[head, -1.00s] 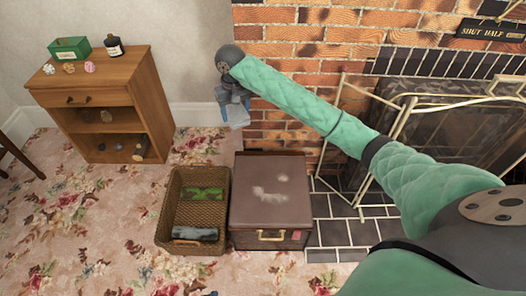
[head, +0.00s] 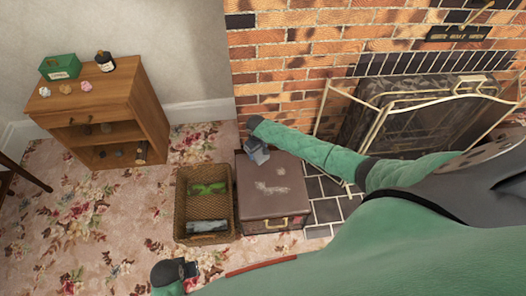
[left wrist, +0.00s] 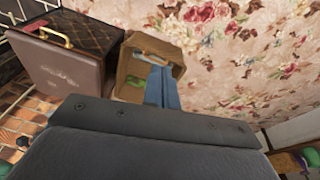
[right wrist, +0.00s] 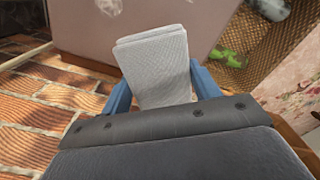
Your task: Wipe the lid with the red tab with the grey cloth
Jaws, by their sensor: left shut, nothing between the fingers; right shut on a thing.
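The brown lid (head: 285,172) closes a box on the floor by the brick wall. Pale smudges (head: 270,188) mark its top; they also show in the right wrist view (right wrist: 108,7). A small reddish spot shows by the box's gold handle (head: 276,223). My right gripper (head: 258,155) is at the lid's back left corner. It is shut on the folded grey cloth (right wrist: 155,65), held out in front of the fingers; I cannot tell whether it touches the lid. My left gripper (left wrist: 163,88) is shut and empty, low at the front.
A wicker basket (head: 236,215) stands left of the box, holding a green item (head: 207,188) and a grey one (head: 208,227). A gold fire screen (head: 370,120) stands right of the box. A wooden cabinet (head: 140,95) stands back left. Open carpet lies at the left.

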